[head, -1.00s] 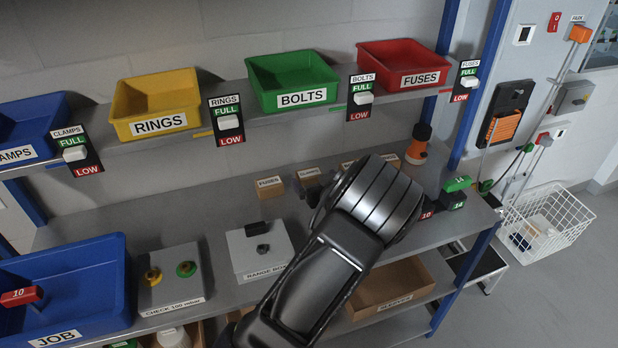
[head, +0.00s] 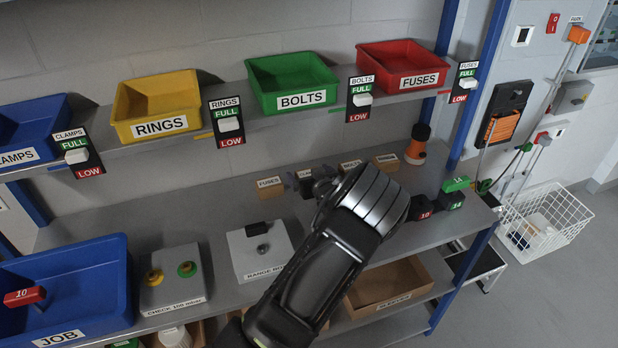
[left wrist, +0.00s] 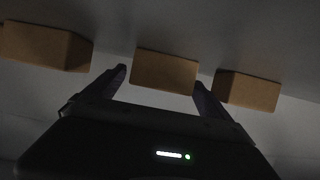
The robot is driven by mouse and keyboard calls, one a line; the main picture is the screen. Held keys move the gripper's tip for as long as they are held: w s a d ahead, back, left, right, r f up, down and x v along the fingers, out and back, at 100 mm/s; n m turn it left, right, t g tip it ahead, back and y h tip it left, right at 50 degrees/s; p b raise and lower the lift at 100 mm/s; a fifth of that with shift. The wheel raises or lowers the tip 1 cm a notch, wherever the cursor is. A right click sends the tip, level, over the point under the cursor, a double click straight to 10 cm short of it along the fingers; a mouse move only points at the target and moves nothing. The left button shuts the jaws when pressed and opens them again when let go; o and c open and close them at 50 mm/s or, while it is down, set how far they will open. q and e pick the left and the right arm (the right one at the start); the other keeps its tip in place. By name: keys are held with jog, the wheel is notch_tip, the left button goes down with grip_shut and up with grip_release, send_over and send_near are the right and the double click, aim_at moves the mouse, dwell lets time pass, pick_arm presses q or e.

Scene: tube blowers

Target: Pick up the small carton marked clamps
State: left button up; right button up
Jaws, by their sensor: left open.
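The small clamps carton (head: 305,174) stands at the back of the bench top, with its label partly covered by my left gripper in the head view. My left gripper (head: 307,184) is open in front of it, one finger to each side. In the left wrist view the middle brown carton (left wrist: 165,70) appears between and just beyond the open fingertips of my left gripper (left wrist: 162,82). No label shows in that view, and I cannot tell whether the fingers touch it. My right gripper is not in view.
The fuses carton (head: 270,188) is close on the left. The bolts carton (head: 350,166) and rings carton (head: 387,161) stand to the right. The range box (head: 260,250) and check box (head: 172,280) are nearer the front.

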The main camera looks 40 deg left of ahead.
aim_at(309, 173)
pick_arm(q)
jog(key=shift+c, duration=0.4)
jog(key=c, duration=1.4)
notch_tip(309, 173, up, 10)
jog(key=shift+r, duration=0.1)
dwell(0.6)
